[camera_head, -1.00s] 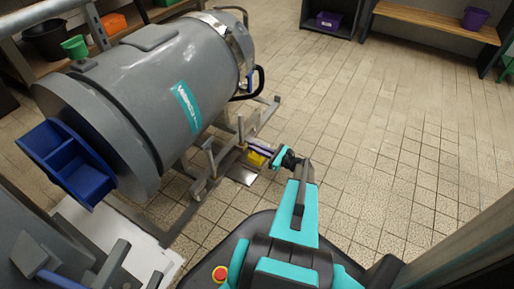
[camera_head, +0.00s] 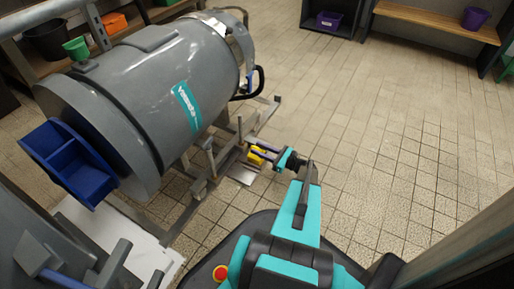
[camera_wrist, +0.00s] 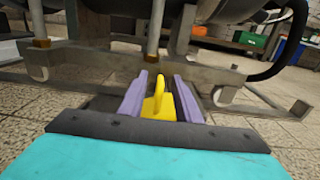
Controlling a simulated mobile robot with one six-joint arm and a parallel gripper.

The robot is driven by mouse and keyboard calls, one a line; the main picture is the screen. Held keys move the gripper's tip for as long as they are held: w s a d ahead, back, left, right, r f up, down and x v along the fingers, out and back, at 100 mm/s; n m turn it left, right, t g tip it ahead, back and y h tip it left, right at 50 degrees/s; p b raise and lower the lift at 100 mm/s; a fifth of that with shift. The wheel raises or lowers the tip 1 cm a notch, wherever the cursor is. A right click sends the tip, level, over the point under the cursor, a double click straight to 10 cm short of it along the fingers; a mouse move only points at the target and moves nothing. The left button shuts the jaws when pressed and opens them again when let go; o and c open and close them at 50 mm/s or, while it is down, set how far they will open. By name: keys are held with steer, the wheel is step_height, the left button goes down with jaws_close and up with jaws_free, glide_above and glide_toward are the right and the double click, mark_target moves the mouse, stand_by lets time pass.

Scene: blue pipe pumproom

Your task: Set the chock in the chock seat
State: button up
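The yellow chock (camera_head: 255,157) is low beside the grey frame under the big tank, at a small grey plate (camera_head: 243,174). In the wrist view the chock (camera_wrist: 158,107) has an upright handle and a wider base. My gripper (camera_head: 256,152) reaches it from the right. In the wrist view its two purple fingers (camera_wrist: 161,77) stand apart on either side of the handle, with gaps between handle and fingers. The gripper looks open around the chock. The chock's underside is hidden, and I cannot clearly make out the chock seat or how the chock rests in it.
The grey tank (camera_head: 150,85) on its metal frame (camera_head: 190,200) fills the left, with upright rods near my gripper. A black hose (camera_wrist: 285,45) curves down at right in the wrist view. The tiled floor (camera_head: 370,130) to the right is clear. A bench (camera_head: 435,20) stands behind.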

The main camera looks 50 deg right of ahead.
steer(key=p+v, duration=0.3)
steer(key=v, duration=0.8)
steer(key=shift+s+p, duration=0.3)
steer(key=shift+p, duration=0.1)
steer(key=shift+d, duration=0.1)
